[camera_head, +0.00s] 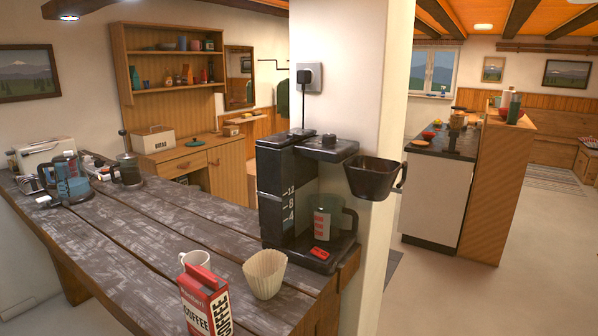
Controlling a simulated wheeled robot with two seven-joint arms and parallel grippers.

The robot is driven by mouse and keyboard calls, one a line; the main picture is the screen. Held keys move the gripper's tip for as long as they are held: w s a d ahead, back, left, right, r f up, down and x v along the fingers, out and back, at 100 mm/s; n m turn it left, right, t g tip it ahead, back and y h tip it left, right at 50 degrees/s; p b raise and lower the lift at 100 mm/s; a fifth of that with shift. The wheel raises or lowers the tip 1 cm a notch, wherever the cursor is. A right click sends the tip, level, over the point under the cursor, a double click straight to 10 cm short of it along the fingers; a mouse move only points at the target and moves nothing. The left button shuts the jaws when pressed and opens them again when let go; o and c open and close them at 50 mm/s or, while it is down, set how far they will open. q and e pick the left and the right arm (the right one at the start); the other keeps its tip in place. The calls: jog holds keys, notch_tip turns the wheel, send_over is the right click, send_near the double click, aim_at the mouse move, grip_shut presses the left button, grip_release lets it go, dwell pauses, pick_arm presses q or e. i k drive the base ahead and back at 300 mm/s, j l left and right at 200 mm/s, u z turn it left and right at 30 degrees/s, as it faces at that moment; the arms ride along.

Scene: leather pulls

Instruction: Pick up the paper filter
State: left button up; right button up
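The paper filter (264,274) is a cream, fluted, cup-shaped filter. It stands upright with its open side up on the dark wooden table (150,230), near the front right edge. A red and white coffee carton (205,303) stands just in front and to the left of it. The black coffee maker (285,195) is behind it to the right. Its black filter basket (372,177) is swung out to the right, beyond the table edge. I see neither of my grippers in the head view, and nothing is touching the filter.
A glass jug (328,218) sits in the coffee maker. A French press (127,170) and other kitchenware stand at the far left. The table's middle is clear. A white pillar (345,80) rises behind the coffee maker.

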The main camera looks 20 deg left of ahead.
aim_at(264, 273)
jog(key=i+l+u, duration=0.15)
jog(key=u, duration=0.35)
jog(key=i+l+u, duration=0.1)
jog(key=u, duration=0.35)
jog(key=l+u, duration=0.3)
jog(key=u, duration=0.2)
jog(key=i+l+u, duration=0.1)
jog(key=l+u, duration=0.2)
jog(key=u, duration=0.15)
jog(key=l+u, duration=0.2)
jog(key=l, duration=0.25)
jog(key=l+u, duration=0.15)
jog(key=l, duration=0.25)
jog(key=k+l+u, duration=0.2)
jog(key=l, duration=0.25)
jog(key=l+u, duration=0.15)
jog(key=l, duration=0.25)
jog(key=k+l+u, duration=0.2)
jog(key=l, duration=0.2)
jog(key=k+l+u, duration=0.15)
jog(key=l, duration=0.25)
jog(key=k+l, duration=0.15)
jog(key=l, duration=0.25)
jog(key=k+l, duration=0.1)
jog(key=l, duration=0.3)
jog(key=k+l, duration=0.15)
jog(key=l, duration=0.2)
jog(key=k+l, duration=0.15)
jog(key=l, duration=0.25)
